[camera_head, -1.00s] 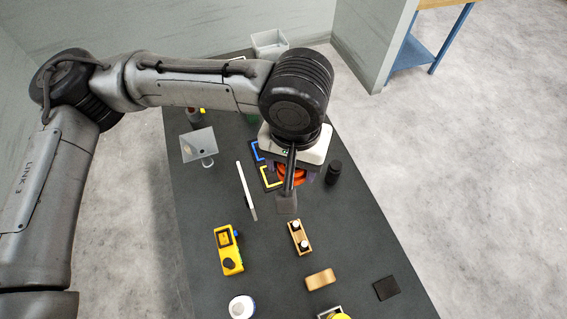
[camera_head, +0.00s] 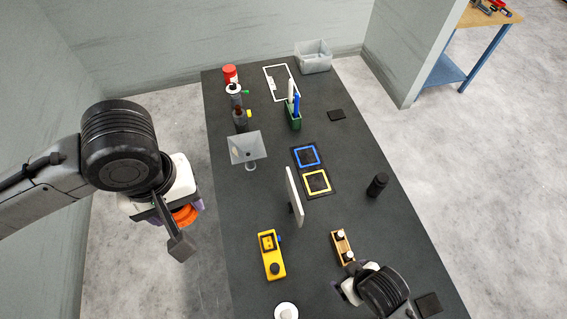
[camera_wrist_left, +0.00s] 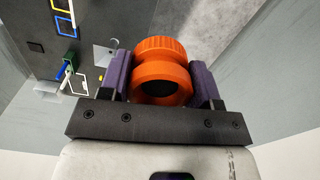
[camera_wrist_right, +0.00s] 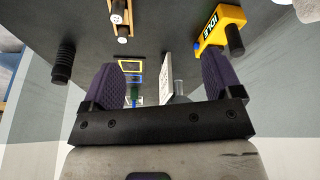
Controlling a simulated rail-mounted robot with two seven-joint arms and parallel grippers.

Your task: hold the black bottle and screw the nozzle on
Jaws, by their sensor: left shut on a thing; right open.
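My left gripper (camera_head: 180,216) is shut on an orange round part with a ribbed rim and a dark centre. The orange part (camera_wrist_left: 161,68) sits between the purple fingers in the left wrist view. This gripper is beyond the table's left edge, over the floor. A black upright cylinder (camera_head: 377,185) stands near the right edge; it shows ribbed in the right wrist view (camera_wrist_right: 64,63). My right gripper (camera_wrist_right: 160,75) is open and empty near the front right.
A wooden rack (camera_head: 340,246) with small knobs and a yellow box (camera_head: 271,256) stand in front. A white upright panel (camera_head: 294,194), a funnel-like stand (camera_head: 247,149) and a framed mat (camera_head: 313,170) fill the middle. A grey bin (camera_head: 314,57) stands behind.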

